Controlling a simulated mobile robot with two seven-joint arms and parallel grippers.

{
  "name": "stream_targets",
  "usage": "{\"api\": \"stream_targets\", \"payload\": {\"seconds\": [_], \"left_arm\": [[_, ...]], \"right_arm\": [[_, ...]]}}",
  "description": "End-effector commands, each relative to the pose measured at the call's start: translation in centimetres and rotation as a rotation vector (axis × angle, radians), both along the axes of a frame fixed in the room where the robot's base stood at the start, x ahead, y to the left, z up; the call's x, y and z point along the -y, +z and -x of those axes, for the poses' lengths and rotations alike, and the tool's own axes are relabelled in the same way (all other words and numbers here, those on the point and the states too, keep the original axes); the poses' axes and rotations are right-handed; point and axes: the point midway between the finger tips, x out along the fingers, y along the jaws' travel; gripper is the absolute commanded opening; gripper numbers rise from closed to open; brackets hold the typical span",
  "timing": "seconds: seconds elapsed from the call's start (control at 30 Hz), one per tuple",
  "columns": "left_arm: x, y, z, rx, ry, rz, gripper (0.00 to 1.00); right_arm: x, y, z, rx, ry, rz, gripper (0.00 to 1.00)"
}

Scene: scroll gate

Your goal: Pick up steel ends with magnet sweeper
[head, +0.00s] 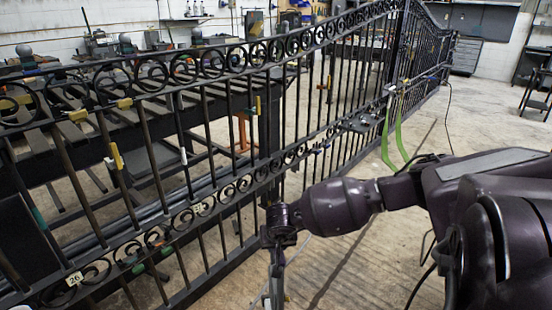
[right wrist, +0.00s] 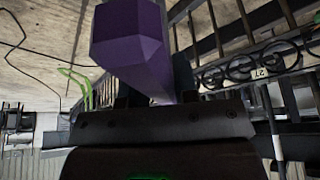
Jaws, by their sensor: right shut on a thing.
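In the right wrist view my right gripper (right wrist: 155,88) is shut on a purple faceted bar (right wrist: 130,38); this may be the handle of the magnet sweeper, but its far end is out of view. In the head view my right gripper (head: 276,262) points down just in front of the gate, near the bottom middle. A thin grey upright part shows below it, cut off by the picture's lower edge. No steel ends can be made out on the floor. My left gripper is not in view.
A black scroll gate (head: 165,190) runs from lower left to upper right, with yellow-handled clamps (head: 116,157) on it. A slatted workbench (head: 60,135) stands behind it. Green strips (head: 398,138) and a black cable (head: 447,120) are at the right. Concrete floor (head: 345,262) is open in front.

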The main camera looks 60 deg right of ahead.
Motion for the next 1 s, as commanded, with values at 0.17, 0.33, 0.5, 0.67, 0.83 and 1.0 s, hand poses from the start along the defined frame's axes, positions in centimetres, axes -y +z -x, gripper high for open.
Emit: {"api": "stream_targets", "payload": {"seconds": [0.17,0.33,0.5,0.67,0.83,1.0], "left_arm": [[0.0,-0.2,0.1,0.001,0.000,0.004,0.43],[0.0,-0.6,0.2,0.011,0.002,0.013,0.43],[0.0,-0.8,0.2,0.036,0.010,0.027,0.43],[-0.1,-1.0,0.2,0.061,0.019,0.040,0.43],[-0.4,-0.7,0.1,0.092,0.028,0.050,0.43],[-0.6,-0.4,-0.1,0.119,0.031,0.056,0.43]], "right_arm": [[0.0,-0.4,-0.2,0.004,0.001,0.002,0.00],[0.0,-2.0,-0.1,0.000,0.001,0.000,0.00],[0.0,-3.7,-0.1,0.000,0.001,0.000,0.00],[-0.1,-5.2,-0.1,0.001,0.000,-0.001,0.00],[0.0,-6.5,-0.1,0.002,0.000,0.001,0.00],[0.0,-7.2,-0.2,0.005,0.001,0.001,0.00]]}}
